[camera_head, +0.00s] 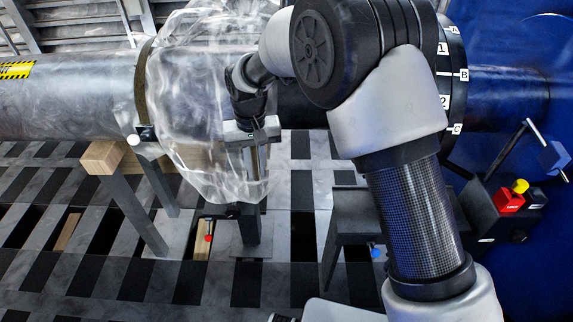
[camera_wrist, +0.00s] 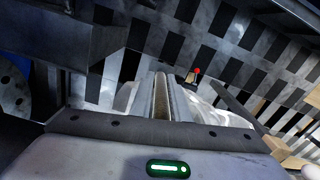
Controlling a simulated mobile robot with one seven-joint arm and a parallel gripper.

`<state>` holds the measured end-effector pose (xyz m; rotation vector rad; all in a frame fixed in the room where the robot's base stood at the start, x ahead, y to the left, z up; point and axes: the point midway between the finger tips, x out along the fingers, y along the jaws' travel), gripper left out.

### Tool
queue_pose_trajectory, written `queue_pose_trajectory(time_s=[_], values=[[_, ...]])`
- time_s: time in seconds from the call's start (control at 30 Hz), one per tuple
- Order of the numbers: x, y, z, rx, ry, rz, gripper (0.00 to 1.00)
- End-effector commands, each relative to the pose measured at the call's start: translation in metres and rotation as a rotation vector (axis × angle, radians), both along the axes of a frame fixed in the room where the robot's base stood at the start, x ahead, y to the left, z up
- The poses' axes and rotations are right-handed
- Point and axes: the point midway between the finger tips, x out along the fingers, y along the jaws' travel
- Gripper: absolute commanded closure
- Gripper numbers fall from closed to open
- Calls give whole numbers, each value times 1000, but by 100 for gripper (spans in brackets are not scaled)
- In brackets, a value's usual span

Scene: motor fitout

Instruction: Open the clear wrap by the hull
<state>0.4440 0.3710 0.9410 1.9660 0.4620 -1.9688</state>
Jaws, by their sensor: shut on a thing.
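The clear wrap (camera_head: 190,125) is a crumpled see-through sheet around the grey shaft (camera_head: 80,95), left of centre in the head view. It hangs below the shaft in loose folds. My gripper (camera_head: 256,172) points down at the wrap's right edge, on the side nearer the blue hull (camera_head: 510,55). In the wrist view my gripper's fingers (camera_wrist: 161,92) are together, with pale folds of the wrap (camera_wrist: 212,112) on both sides of them. They are shut on the wrap's edge; the exact pinch is hard to make out. My arm hides the shaft's middle.
A black flange (camera_head: 457,75) with number and letter labels stands at the hull. A control box with a red block (camera_head: 508,200) and yellow knob stands at lower right. Grey stand legs (camera_head: 137,210) and a wooden block (camera_head: 103,157) are below the shaft. The floor is slatted.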

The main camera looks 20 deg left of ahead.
Motion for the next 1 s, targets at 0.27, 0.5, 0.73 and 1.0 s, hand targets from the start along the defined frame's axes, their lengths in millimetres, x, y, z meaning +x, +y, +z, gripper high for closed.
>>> queue_pose_trajectory(time_s=[0.27,0.5,0.73,1.0], values=[[-7,32,1,0,-3,3,100],[-8,36,1,0,-4,2,100],[-8,36,1,0,-4,1,83],[-8,36,1,0,-2,0,67]])
